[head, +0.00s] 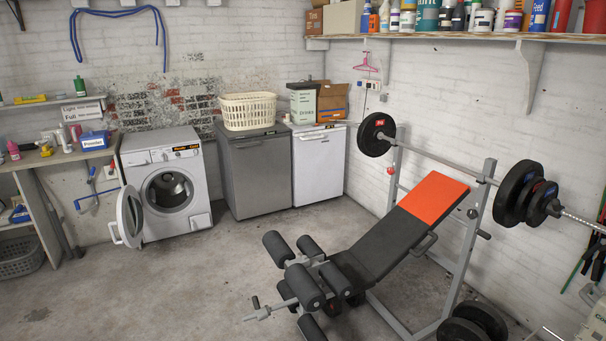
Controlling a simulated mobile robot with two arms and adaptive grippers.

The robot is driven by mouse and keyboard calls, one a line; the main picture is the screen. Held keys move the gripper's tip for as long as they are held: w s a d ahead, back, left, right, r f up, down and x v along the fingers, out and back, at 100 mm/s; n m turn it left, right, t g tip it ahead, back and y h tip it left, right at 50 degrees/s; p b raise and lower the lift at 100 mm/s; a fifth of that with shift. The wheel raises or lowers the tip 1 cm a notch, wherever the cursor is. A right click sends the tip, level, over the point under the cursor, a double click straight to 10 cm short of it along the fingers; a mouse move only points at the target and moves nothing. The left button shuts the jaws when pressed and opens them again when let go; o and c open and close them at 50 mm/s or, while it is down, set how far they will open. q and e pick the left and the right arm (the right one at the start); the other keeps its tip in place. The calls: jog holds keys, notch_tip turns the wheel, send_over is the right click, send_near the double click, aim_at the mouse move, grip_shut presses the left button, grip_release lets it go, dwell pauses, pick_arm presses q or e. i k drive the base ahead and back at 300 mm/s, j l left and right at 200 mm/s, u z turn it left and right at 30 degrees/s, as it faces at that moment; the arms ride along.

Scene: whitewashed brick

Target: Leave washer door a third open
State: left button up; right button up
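The white front-loading washer (164,153) stands against the back brick wall, left of a grey appliance. Its round door (130,216) is hinged on the left side of the opening and stands wide open, swung out toward the floor in front. The dark drum opening (170,190) is exposed, and I cannot make out anything inside it. Neither of my grippers shows in the head view.
A weight bench (370,255) with a loaded barbell (519,193) fills the right side. A cluttered workbench (62,154) stands left of the washer. A laundry basket (248,111) sits on the grey appliance (255,174). The concrete floor (175,285) before the washer is clear.

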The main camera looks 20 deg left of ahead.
aim_at(130, 213)
jog(key=i+j+u, duration=0.15)
jog(key=j+u, duration=0.25)
jog(key=i+j+u, duration=0.25)
jog(key=j+u, duration=0.15)
jog(key=j, duration=0.15)
jog(key=i+j+u, duration=0.25)
jog(key=j+u, duration=0.2)
jog(key=i+j+u, duration=0.2)
jog(key=u, duration=0.2)
jog(key=i+j+u, duration=0.35)
jog(key=i, duration=0.55)
jog(key=i+u, duration=0.4)
jog(key=i, duration=0.5)
